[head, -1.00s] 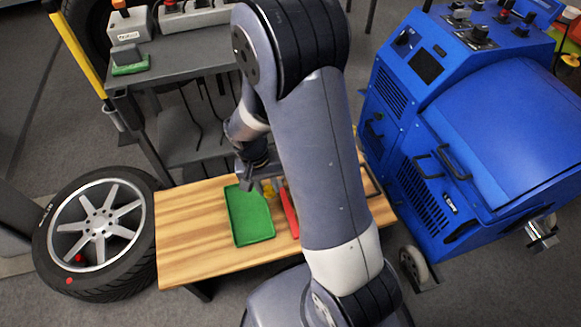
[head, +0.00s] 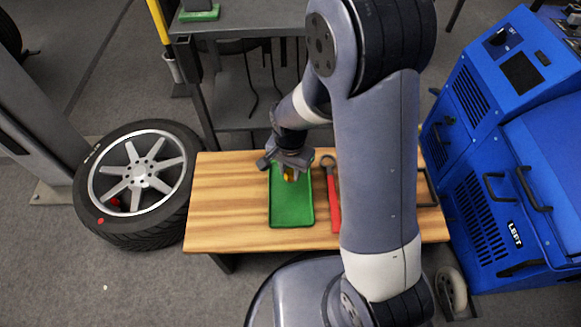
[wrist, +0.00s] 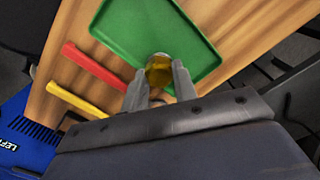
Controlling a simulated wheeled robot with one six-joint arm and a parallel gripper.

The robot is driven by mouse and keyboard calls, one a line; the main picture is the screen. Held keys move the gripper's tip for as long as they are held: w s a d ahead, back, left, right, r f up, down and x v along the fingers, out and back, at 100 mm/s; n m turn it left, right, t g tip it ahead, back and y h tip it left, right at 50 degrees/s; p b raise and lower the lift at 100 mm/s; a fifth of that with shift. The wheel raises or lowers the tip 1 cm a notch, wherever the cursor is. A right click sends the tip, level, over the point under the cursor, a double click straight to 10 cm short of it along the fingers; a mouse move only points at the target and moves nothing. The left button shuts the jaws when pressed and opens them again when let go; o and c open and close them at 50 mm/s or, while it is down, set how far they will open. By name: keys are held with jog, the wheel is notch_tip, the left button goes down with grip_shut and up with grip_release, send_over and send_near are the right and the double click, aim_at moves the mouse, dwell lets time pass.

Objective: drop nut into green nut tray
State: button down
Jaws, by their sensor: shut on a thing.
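The green nut tray (head: 292,215) lies on the wooden bench, and it fills the upper middle of the wrist view (wrist: 197,28). My gripper (head: 290,174) is over the far part of the tray. In the wrist view its fingers (wrist: 160,78) are shut on a brass-yellow nut (wrist: 159,66). The nut also shows as a small yellow spot in the head view (head: 289,175). It appears held above the tray's inside, near one edge; the exact height cannot be told.
A red-handled wrench (head: 333,200) lies right of the tray on the wooden bench (head: 225,205). A yellow handle (wrist: 77,99) lies beyond the red one in the wrist view. The bench left of the tray is bare.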

jog(key=shift+f+b, duration=2.3)
jog(key=shift+f, duration=0.9)
jog(key=c, duration=1.1)
grip_release()
jog(key=shift+o, duration=0.2)
notch_tip(320, 180, up, 11)
jog(key=p, duration=0.4)
jog(key=shift+r, duration=0.1)
notch_tip(320, 180, up, 9)
jog(key=p, duration=0.7)
jog(key=shift+f+p, duration=0.2)
jog(key=shift+p, duration=0.2)
